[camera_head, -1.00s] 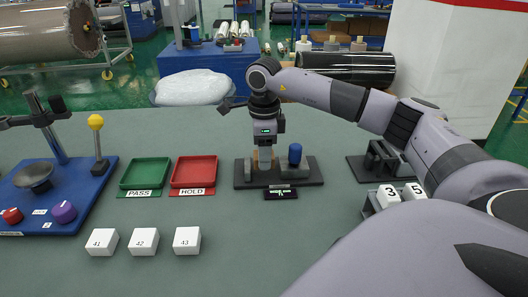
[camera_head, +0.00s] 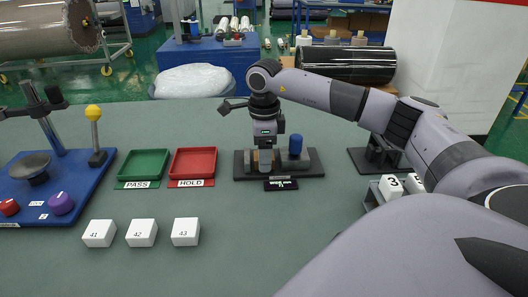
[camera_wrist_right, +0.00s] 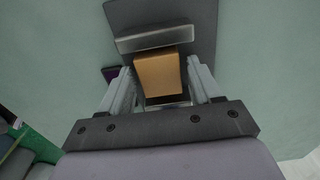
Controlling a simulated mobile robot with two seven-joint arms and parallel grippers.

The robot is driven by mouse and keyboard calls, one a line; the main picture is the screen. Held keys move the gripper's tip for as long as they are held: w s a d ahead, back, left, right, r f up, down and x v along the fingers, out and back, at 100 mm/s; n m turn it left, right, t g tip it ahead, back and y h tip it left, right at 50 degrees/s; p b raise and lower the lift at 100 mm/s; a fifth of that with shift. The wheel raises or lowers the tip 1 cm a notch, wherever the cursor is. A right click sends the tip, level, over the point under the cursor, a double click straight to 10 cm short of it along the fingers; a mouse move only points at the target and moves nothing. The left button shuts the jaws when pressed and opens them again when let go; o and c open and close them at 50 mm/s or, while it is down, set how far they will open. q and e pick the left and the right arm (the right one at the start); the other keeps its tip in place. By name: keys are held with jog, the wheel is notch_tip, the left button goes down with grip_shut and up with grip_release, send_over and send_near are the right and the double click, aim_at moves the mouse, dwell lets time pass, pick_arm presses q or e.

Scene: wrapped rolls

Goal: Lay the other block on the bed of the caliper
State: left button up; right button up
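The caliper is a dark base (camera_head: 315,170) with upright grey jaws, a blue knob (camera_head: 295,146) and a small dark display (camera_head: 281,184) in front. My right gripper (camera_head: 265,160) points down over its left part. In the right wrist view, a tan block (camera_wrist_right: 160,74) sits between the two fingers of my right gripper (camera_wrist_right: 160,88), with a grey jaw (camera_wrist_right: 155,40) just beyond it. The fingers are very near the block's sides; I cannot tell whether they press on it. The block is low, at the bed, but its underside is hidden. My left gripper does not show.
White blocks marked 41 (camera_head: 98,234), 42 (camera_head: 142,233) and 43 (camera_head: 186,232) lie front left. Green PASS (camera_head: 143,165) and red HOLD (camera_head: 193,163) trays lie left of the caliper. White pieces (camera_head: 391,187) stand in a holder at right. Front middle is clear.

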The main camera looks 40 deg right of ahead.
jog(key=shift+o, duration=0.3)
notch_tip(320, 180, up, 7)
jog(key=shift+r, duration=0.1)
dwell(0.4)
dwell(0.4)
